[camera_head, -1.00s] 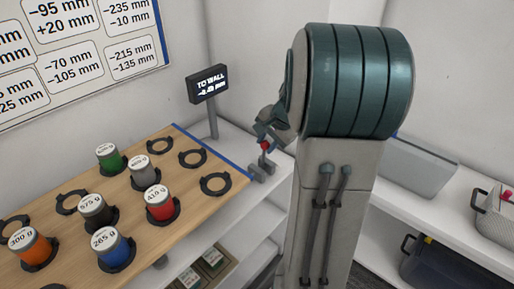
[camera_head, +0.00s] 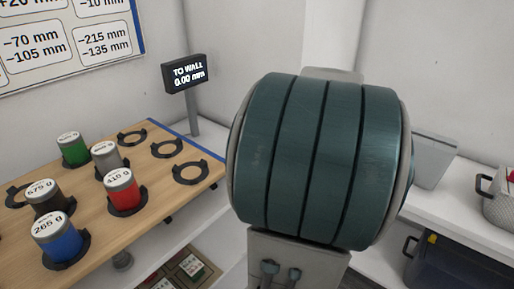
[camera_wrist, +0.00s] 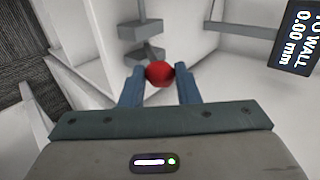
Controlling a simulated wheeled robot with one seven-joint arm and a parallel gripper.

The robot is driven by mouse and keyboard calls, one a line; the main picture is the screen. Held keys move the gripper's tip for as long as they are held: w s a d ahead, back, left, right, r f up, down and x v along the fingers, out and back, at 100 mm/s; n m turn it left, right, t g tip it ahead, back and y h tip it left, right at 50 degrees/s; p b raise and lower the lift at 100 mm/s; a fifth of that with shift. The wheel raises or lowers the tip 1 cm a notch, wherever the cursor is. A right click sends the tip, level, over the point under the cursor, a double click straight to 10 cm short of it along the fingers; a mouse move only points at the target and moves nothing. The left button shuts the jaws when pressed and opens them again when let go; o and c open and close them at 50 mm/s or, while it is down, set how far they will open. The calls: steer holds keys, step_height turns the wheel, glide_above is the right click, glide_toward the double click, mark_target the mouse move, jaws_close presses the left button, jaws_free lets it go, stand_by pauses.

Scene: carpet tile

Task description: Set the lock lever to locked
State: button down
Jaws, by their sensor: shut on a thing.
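The lock lever's red ball knob (camera_wrist: 159,73) sits between the two blue fingers of my gripper (camera_wrist: 159,88) in the wrist view. The fingers are shut on the knob. Grey brackets (camera_wrist: 141,40) show just beyond it. In the head view my arm's large teal-banded joint hides the gripper and the lever. The small display (camera_head: 185,73) reads "TO WALL 0.00 mm"; part of it also shows at the right of the wrist view (camera_wrist: 297,35).
A wooden board (camera_head: 110,200) at the left carries several labelled weights, including a red one (camera_head: 120,188) and a blue one (camera_head: 55,237), and several empty black ring holders. White shelves with a dark bin (camera_head: 445,262) stand at the right.

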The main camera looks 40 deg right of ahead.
steer(key=shift+s+f, duration=0.35)
steer(key=shift+f, duration=0.25)
steer(key=c, duration=1.1)
jaws_free()
steer(key=shift+s+d, duration=0.15)
steer(key=shift+d, duration=0.05)
steer(key=shift+r, duration=0.1)
steer(key=shift+w+a+r, duration=0.15)
steer(key=shift+w, duration=0.05)
steer(key=shift+r, duration=0.1)
steer(key=p+v, duration=0.3)
steer(key=v, duration=1)
steer(key=shift+s+r, duration=0.25)
